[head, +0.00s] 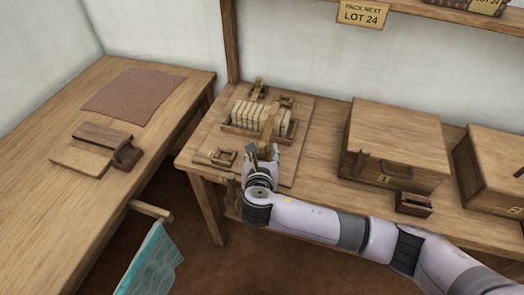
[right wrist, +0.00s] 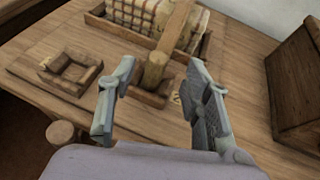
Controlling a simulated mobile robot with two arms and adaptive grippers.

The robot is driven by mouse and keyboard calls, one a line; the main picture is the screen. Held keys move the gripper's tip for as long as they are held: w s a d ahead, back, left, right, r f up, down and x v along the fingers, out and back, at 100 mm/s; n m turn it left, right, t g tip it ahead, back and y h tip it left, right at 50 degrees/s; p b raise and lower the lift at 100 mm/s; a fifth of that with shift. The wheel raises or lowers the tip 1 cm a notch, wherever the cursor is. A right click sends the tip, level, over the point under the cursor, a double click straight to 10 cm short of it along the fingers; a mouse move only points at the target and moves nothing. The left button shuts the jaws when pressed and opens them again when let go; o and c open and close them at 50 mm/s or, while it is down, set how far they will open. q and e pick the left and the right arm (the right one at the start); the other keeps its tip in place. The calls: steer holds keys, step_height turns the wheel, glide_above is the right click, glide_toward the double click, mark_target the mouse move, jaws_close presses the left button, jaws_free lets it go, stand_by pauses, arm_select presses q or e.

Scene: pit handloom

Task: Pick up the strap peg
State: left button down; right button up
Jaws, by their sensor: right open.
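What looks like the strap peg is a wooden piece with a rounded near end (right wrist: 157,68) in the right wrist view. It stands at a small holder in front of a wooden tray (right wrist: 120,27) and hides part of a pale banded bundle (right wrist: 140,12). In the head view it shows as a light brown bar (head: 269,122) on the middle table. My right gripper (right wrist: 160,108) is open, its two fingers apart on either side of the peg's near end in the wrist view. I cannot tell whether they touch it. My right gripper (head: 262,152) partly hides the holder in the head view.
A small square wooden holder (right wrist: 68,73) sits left of the peg. Wooden boxes (head: 397,145) stand to the right, with a small dark block (head: 413,204) in front. A side table (head: 60,205) at left carries a brown mat (head: 133,94) and wooden pieces (head: 82,159).

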mark_target(262, 148)
steer(key=shift+f+x, duration=0.2)
steer(key=shift+x, duration=2.85)
steer(key=shift+s+a, duration=0.15)
steer(key=c, duration=1.1)
steer(key=shift+o, duration=0.2)
steer(key=shift+r, duration=0.1)
